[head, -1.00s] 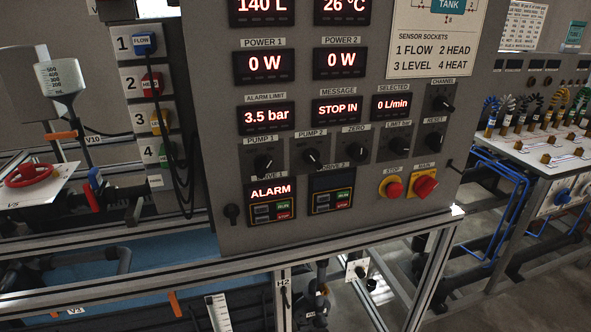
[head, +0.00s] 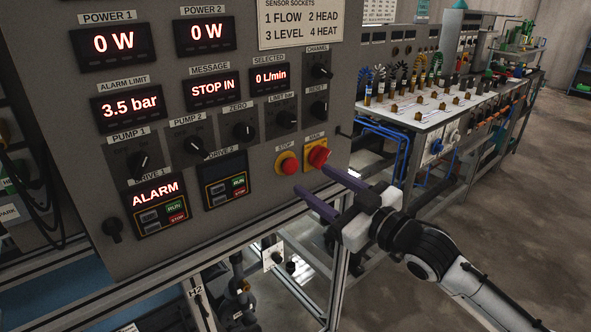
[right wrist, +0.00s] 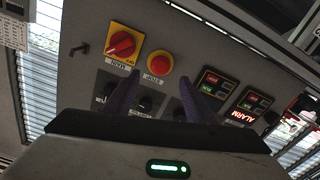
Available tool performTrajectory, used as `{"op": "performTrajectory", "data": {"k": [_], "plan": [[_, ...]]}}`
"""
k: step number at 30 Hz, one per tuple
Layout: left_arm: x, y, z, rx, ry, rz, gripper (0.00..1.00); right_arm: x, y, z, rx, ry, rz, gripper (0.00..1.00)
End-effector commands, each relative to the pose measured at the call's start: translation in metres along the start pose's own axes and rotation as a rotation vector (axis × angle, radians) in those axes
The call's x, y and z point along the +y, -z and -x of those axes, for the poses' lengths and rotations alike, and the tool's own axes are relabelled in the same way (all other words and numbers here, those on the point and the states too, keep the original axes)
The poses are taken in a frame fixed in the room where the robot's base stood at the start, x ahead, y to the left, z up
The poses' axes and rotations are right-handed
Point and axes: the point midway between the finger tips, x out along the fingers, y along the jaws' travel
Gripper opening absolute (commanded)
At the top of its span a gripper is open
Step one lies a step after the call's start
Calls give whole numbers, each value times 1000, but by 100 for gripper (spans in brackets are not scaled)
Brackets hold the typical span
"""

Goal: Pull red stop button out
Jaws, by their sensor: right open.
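The red stop button (head: 288,164) is a round knob on a yellow base under the STOP label, low on the grey control panel (head: 262,205). It also shows in the right wrist view (right wrist: 159,63), near the top middle. My right gripper (head: 311,179) is open, its two purple fingers pointing at the panel to the lower right of the button. In the right wrist view the fingers (right wrist: 160,80) point up, with the button between and beyond their tips. Nothing is between them, and they appear apart from the button. My left gripper is out of view.
The red main switch (head: 317,155) sits on a yellow plate right beside the stop button. The message display (head: 213,90) reads STOP IN and a drive display (head: 156,193) reads ALARM. A bench (head: 440,118) with plugs stands at the right. Floor shows at the lower right.

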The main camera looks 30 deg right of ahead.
Motion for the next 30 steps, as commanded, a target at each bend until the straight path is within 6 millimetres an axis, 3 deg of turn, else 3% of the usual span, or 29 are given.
{"op": "performTrajectory", "data": {"k": [12,18,26,30], "plan": [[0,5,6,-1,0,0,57,0,0,-65,-1,-2,-1,50],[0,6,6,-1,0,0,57,0,-1,-77,-2,-1,0,50],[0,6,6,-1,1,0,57,0,-2,-78,-3,0,0,50],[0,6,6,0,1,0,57,0,-2,-78,-3,0,0,30]]}}
